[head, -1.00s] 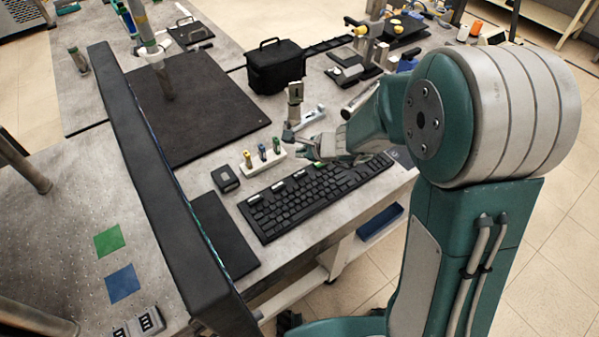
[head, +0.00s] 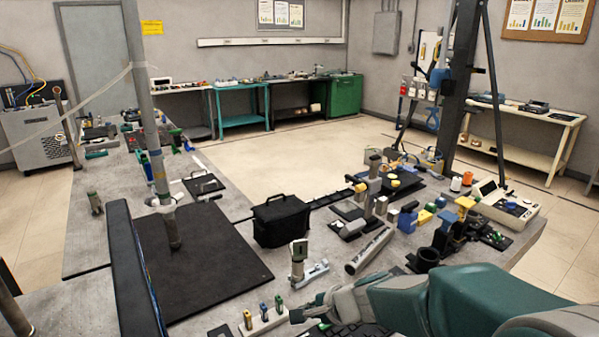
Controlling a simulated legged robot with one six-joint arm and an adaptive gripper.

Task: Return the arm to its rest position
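My green and grey arm reaches in from the lower right of the head view. My gripper (head: 312,304) is at its left end, low over the near part of the bench, above the keyboard (head: 345,330). The small white rack (head: 262,325) with several coloured pieces is just left of the gripper. The finger parts are small and seen from the side, so I cannot tell whether they are open or shut. I see no object clearly held. Most of the keyboard is cut off by the lower picture edge or hidden by the arm.
A black bag (head: 282,222) stands mid-bench, with a grey device on a stand (head: 298,262) in front. A metal post (head: 145,120) rises over a black mat (head: 200,260). Several instruments crowd the bench's right side. A dark beam (head: 130,265) runs at left. Open floor (head: 290,160) lies behind.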

